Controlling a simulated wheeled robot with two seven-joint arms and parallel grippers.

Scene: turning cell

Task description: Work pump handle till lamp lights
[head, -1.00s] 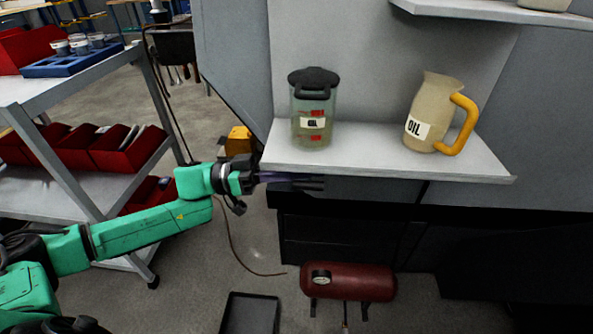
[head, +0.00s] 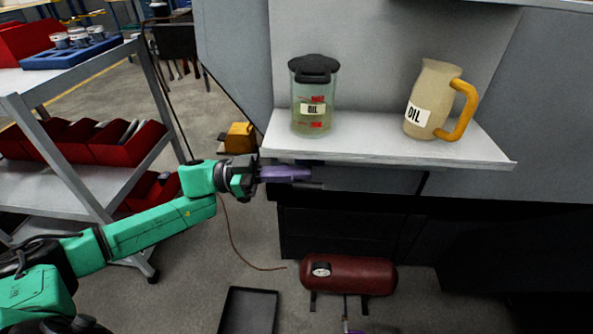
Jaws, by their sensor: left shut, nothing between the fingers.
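A clear oil container (head: 313,118) with a black lid (head: 313,67), an OIL label and red marks stands on the left of a grey shelf (head: 380,155). I cannot make out a separate pump handle or a lamp. My left gripper (head: 308,178) has purple fingers. It is shut and empty at the shelf's front left edge, just below the oil container; whether it touches the shelf I cannot tell.
A beige oil jug (head: 428,95) with a yellow handle stands right on the shelf. A red tank (head: 349,275) and a black tray (head: 249,312) are on the floor. A grey cart (head: 40,190) with red bins stands left. A yellow object (head: 239,137) lies behind my gripper.

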